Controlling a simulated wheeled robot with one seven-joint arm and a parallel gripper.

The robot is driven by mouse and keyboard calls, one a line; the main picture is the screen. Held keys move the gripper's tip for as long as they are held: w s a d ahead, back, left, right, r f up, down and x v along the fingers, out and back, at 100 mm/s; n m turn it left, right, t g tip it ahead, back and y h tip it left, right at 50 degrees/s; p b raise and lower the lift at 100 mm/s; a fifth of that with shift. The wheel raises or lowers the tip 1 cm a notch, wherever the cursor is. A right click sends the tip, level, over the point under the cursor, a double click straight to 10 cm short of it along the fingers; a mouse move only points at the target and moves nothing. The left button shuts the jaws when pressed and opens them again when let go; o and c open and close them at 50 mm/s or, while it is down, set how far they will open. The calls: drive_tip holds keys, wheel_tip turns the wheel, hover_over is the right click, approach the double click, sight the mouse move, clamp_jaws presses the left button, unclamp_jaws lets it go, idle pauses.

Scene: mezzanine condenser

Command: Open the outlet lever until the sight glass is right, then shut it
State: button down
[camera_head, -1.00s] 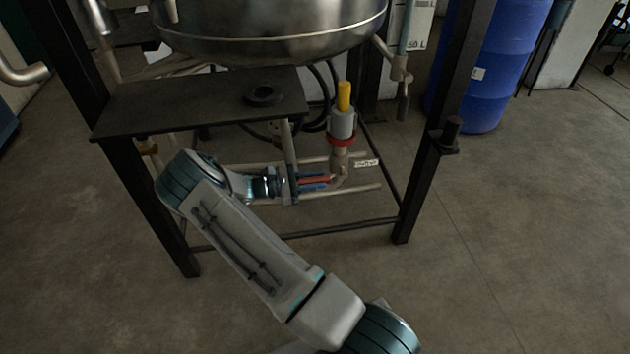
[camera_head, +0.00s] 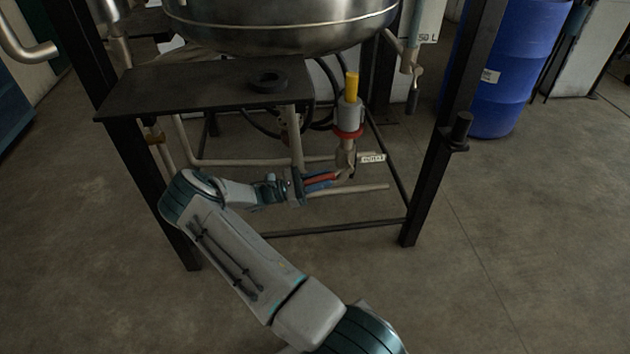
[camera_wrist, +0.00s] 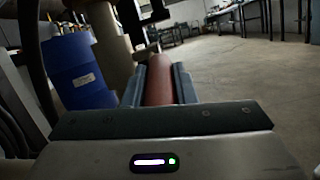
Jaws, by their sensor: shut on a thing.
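The red outlet lever (camera_head: 321,177) extends left from the pipe fitting beneath the tank, beside a small white tag (camera_head: 372,157). My gripper (camera_head: 319,181) is shut on it, with a blue finger on each side. The wrist view shows the red lever grip (camera_wrist: 159,82) between the two fingers. Above the fitting stands a grey valve body (camera_head: 350,117) with a red ring and yellow top. A scale board marked 50 L (camera_head: 429,25) and a narrow upright tube (camera_head: 410,45) stand right of the tank. Any level in it is too small to read.
Dark frame legs (camera_head: 432,160) flank my arm, and a low pipe (camera_head: 350,190) runs below the lever. A blue barrel (camera_head: 505,70) stands back right. The front floor is clear.

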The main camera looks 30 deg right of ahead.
drive_tip(key=c, duration=1.2)
unclamp_jaws()
drive_tip(key=v, duration=1.3)
drive_tip(key=shift+w+a+f, duration=0.2)
drive_tip(key=shift+a, duration=0.1)
